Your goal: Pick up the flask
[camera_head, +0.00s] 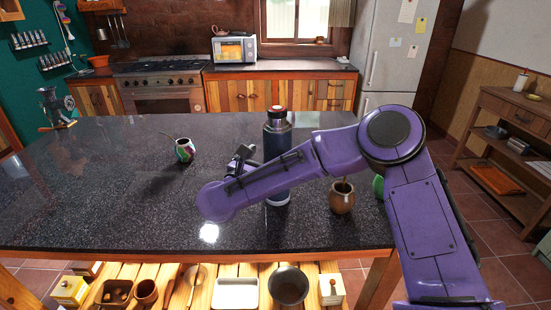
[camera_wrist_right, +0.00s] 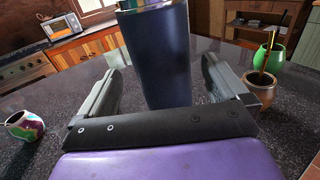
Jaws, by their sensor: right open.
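The flask (camera_head: 277,138) is a tall dark blue bottle with a dark cap, standing upright on the dark stone counter (camera_head: 110,215). My right forearm crosses in front of its lower half in the head view. My right gripper (camera_head: 243,156) is just left of the flask there, partly hidden by my wrist. In the right wrist view the flask (camera_wrist_right: 158,62) appears between the two spread fingers of my right gripper (camera_wrist_right: 165,68), with gaps on both sides. Its top is cut off and its base is hidden behind the gripper. My left gripper is out of view.
A colourful cup (camera_head: 185,149) stands to the left of the flask. A brown pot (camera_head: 342,197) and a green cup (camera_head: 378,187) stand to its right, close to my right arm. A metal grinder (camera_head: 54,106) is at the far left. The counter's left front is clear.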

